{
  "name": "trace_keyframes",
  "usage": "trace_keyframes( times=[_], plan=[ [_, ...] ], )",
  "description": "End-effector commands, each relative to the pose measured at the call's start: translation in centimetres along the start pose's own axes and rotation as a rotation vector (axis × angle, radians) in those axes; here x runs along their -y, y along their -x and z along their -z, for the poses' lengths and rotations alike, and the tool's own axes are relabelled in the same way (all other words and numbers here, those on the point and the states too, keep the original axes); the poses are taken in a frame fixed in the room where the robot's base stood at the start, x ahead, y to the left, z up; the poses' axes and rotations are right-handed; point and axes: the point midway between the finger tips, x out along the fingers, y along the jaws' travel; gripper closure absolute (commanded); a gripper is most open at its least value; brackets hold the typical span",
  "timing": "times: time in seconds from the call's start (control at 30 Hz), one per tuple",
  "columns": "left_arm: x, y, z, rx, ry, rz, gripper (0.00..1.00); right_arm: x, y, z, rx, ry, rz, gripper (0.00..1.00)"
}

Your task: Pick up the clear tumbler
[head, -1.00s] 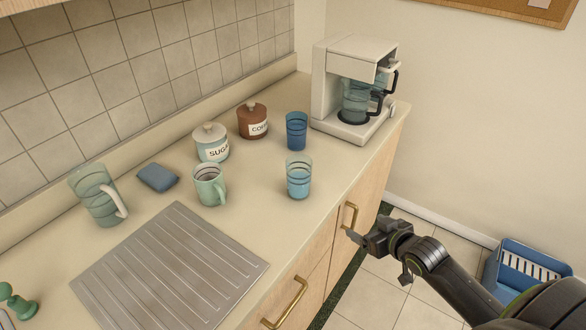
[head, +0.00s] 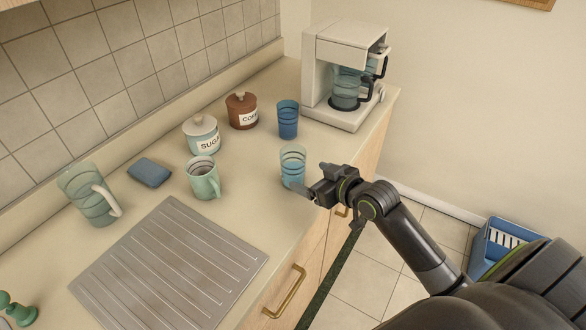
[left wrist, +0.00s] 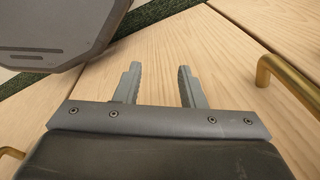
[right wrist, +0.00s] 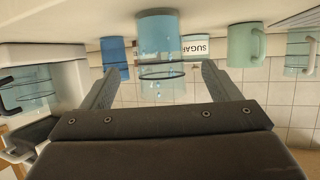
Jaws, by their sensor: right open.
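The clear tumbler (head: 292,160), see-through with a pale blue tint and dark rings, stands upright near the counter's front edge. My right gripper (head: 308,178) is open beside its lower right side, with one finger overlapping its base in the head view. In the right wrist view, which is upside down, the tumbler (right wrist: 158,45) appears between the two open fingers (right wrist: 157,75) with a gap on each side; I cannot tell how deep it sits between them. My left gripper (left wrist: 160,85) is open and empty, facing the wooden cabinet fronts below the counter.
A darker blue tumbler (head: 288,120) stands behind the clear one. Nearby are a green mug (head: 203,180), a sugar jar (head: 201,135), a brown jar (head: 241,112) and a coffee maker (head: 340,75). A pitcher (head: 85,195), a sponge (head: 149,172) and a ribbed mat (head: 165,265) lie left.

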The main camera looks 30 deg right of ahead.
Motion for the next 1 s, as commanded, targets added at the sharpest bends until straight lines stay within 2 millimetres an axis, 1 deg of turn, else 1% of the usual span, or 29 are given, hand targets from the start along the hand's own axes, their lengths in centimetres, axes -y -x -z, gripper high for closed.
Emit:
trace_keyframes(
  times=[0.03, 0.1, 0.2, 0.43, 0.6, 0.7, 0.83, 1.0],
  plan=[
    [0.0, 0.2, 0.1, -0.001, 0.000, 0.000, 0.64, 0.1, -0.9, 0.1, -0.001, -0.005, 0.002, 0.17],
    [0.1, 0.3, 0.1, -0.002, 0.000, 0.000, 0.64, 0.0, -1.8, 0.1, -0.001, -0.003, 0.000, 0.17],
    [0.2, 0.4, 0.2, -0.002, -0.001, 0.001, 0.64, 0.0, -2.6, 0.1, -0.002, -0.001, 0.000, 0.17],
    [0.4, 0.8, 0.3, -0.004, -0.002, 0.004, 0.64, 0.0, -3.8, 0.2, -0.001, -0.001, 0.000, 0.17],
    [0.5, 1.5, 0.4, -0.005, -0.002, 0.004, 0.64, 0.0, -5.9, 0.3, 0.000, -0.002, 0.000, 0.17],
    [0.5, 1.6, 0.5, -0.005, -0.002, 0.004, 0.64, 0.0, -7.1, 0.2, -0.001, -0.001, -0.001, 0.17],
    [0.5, 1.7, 0.5, -0.005, -0.002, 0.005, 0.64, 0.0, -8.0, 0.1, 0.000, -0.001, 0.000, 0.17],
    [0.5, 1.7, 0.5, -0.005, -0.002, 0.005, 0.64, 0.0, -8.2, 0.1, -0.001, 0.001, -0.001, 0.17]
  ],
)
